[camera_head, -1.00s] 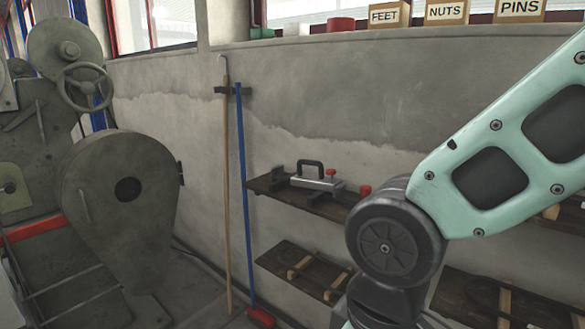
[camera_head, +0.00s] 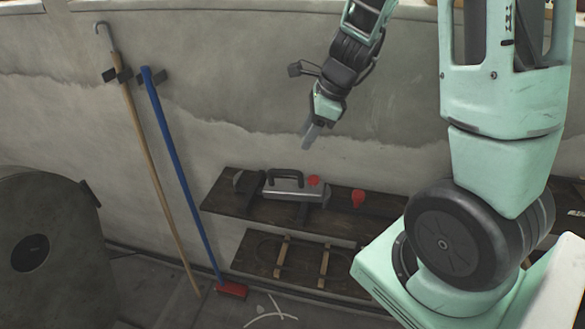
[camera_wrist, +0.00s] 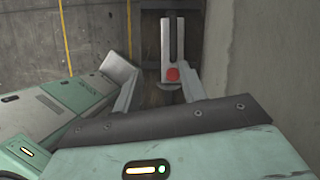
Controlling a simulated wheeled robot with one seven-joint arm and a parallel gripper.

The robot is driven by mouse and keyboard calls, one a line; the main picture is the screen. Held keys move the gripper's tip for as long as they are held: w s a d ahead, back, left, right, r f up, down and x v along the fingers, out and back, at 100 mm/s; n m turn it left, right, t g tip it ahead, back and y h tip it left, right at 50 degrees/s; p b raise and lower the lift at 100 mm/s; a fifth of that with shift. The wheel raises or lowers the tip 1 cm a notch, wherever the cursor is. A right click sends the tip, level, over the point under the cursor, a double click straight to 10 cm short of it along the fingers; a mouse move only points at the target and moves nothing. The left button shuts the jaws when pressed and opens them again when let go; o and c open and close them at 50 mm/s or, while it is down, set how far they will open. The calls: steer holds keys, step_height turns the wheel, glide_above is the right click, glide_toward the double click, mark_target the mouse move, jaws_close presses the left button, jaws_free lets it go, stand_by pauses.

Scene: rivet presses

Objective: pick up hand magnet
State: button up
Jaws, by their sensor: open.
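The hand magnet (camera_head: 297,187) is a grey block with a dark loop handle and a red knob. It lies on the upper wall shelf in the head view. In the wrist view the hand magnet (camera_wrist: 170,45) shows beyond and between my fingers, with its red knob nearest to me. My gripper (camera_head: 306,143) is above the shelf and the magnet, pointing down, apart from it. In the wrist view my gripper (camera_wrist: 162,88) has its two fingers spread with nothing between them.
The upper shelf (camera_head: 236,203) also carries a small red-topped thing (camera_head: 358,198) right of the magnet. A lower shelf (camera_head: 262,250) holds wooden strips. A wooden pole (camera_head: 150,150) and a blue-handled brush (camera_head: 180,170) lean on the wall at left. The wall is close behind the shelf.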

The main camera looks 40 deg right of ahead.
steer(key=d+r+m, duration=0.1)
steer(key=d+m, duration=0.1)
steer(key=b, duration=0.1)
glide_toward(293, 173)
steer(key=x, duration=0.5)
steer(key=shift+w+f, duration=0.2)
steer(key=shift+w, duration=0.25)
steer(key=shift+s+d+x, duration=0.1)
steer(key=shift+d+x, duration=0.05)
steer(key=shift+x, duration=1.15)
steer(key=shift+s+d+x, duration=0.1)
steer(key=shift+x, duration=1.15)
steer(key=shift+f, duration=0.15)
jaws_close()
steer(key=shift+t, duration=0.3)
